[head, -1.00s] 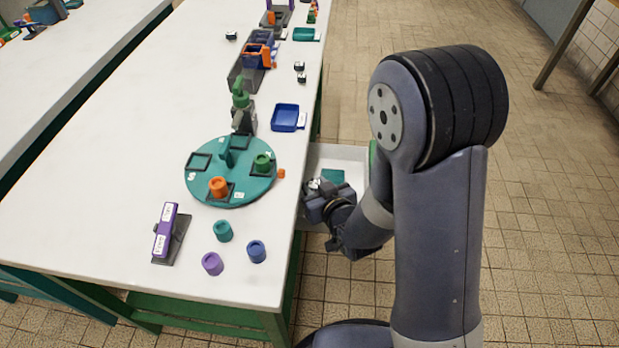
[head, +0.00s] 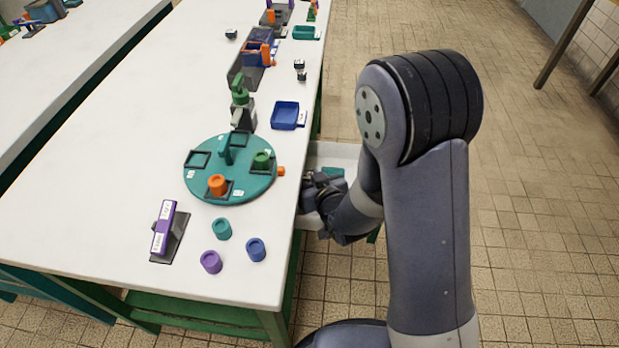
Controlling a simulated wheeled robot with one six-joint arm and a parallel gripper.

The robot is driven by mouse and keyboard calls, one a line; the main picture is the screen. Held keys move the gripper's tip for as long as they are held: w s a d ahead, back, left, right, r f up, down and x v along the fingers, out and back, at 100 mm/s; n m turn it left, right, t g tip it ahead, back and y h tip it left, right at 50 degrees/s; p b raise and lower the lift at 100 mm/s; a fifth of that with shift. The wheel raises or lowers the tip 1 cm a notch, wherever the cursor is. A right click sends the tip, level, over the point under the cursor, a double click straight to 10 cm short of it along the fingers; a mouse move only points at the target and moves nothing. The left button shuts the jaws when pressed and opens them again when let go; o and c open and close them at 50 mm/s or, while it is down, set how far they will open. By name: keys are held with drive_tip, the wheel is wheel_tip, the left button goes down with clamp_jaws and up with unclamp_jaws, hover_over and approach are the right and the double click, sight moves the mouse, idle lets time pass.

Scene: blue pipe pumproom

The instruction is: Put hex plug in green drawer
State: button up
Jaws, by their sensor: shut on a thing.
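An open drawer (head: 345,153) with a pale inside juts out from the right side of the near table, below its top. A teal item (head: 333,172) lies in it. My gripper (head: 308,186) is at the table's right edge, over or inside the drawer's near left part. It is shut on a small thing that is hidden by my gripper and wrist. I cannot make out a hex plug for sure in this view. The drawer's front is mostly behind my arm, with a small green bit (head: 375,234) showing.
The white table (head: 90,200) lies close left of my gripper. On it are a teal turntable (head: 215,190) with orange and green knobs, loose teal, purple and blue cylinders, a purple labelled block (head: 164,228) and a blue tray (head: 286,114). Tiled floor is clear at right.

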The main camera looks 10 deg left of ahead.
drive_tip(key=shift+f+b, duration=0.35)
drive_tip(key=shift+b, duration=0.05)
drive_tip(key=o, duration=1.1)
drive_tip(key=shift+c, duration=0.2)
drive_tip(key=shift+r+p, duration=0.75)
drive_tip(key=shift+p, duration=0.3)
drive_tip(key=v, duration=1.2)
drive_tip(key=shift+f, duration=0.2)
drive_tip(key=shift+o, duration=0.6)
